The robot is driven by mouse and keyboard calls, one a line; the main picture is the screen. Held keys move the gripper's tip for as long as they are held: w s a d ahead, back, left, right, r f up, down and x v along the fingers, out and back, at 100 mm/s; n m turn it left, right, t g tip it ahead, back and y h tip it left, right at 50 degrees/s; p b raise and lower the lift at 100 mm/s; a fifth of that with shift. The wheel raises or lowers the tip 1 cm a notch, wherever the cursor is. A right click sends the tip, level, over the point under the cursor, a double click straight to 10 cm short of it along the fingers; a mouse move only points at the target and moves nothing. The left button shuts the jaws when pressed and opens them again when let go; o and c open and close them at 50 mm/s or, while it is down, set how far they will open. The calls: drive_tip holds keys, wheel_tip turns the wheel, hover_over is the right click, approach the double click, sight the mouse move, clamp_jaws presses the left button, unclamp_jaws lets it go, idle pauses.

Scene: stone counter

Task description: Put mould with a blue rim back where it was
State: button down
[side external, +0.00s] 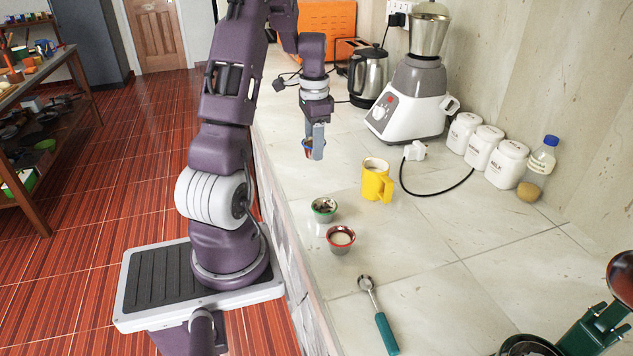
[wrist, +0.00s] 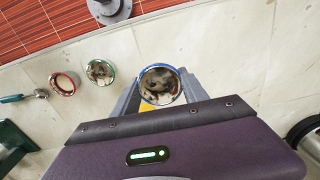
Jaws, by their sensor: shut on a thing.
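The mould with a blue rim (wrist: 160,85) is between the two fingers of my gripper (wrist: 159,93) in the wrist view. The gripper is shut on it. Its open top faces the wrist camera, and dark and light patches show inside. In the side view my gripper (side external: 316,142) hangs above the counter, and only a small part of the mould (side external: 307,146) shows beside the finger. The gap between mould and counter is hard to judge.
A blender (side external: 411,95), kettle (side external: 368,75) and white jars (side external: 484,147) line the wall.

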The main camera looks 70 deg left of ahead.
hover_over(310, 189)
wheel_tip(310, 189, down, 9)
drive_tip(key=shift+r, duration=0.1)
drive_tip(key=shift+f, duration=0.45)
drive_tip(key=shift+f, duration=0.15)
drive_tip(key=c, duration=0.6)
unclamp_jaws()
